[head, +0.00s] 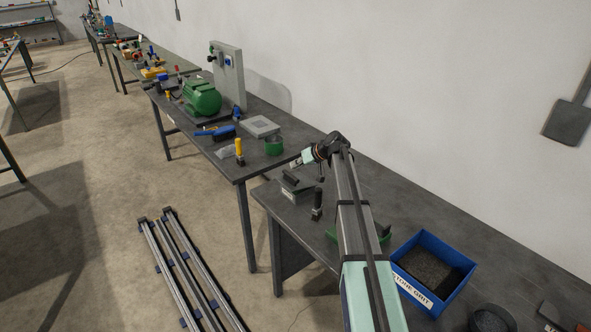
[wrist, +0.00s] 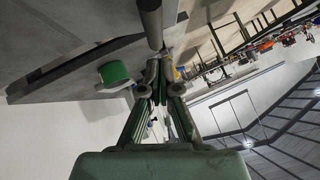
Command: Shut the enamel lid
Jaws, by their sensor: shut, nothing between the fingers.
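No lid that I can clearly make out as the enamel lid shows in either view. My gripper (wrist: 158,92) is shut and empty. In the head view it is at the end of my arm, over the near end of the bench and partly hidden by the wrist. A green round-topped thing with a pale side (wrist: 114,74) lies left of the fingers in the wrist view, apart from them. A green round container (head: 274,147) stands on the farther bench; I cannot tell whether it is the same thing.
A dark box with a pale label (head: 297,190) and a black upright handle (head: 317,207) stand below my wrist. A blue bin of dark grit (head: 432,272) is right of my arm. A green motor (head: 202,97) and grey plate (head: 260,126) are on the farther bench. Rails (head: 187,270) lie on the floor.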

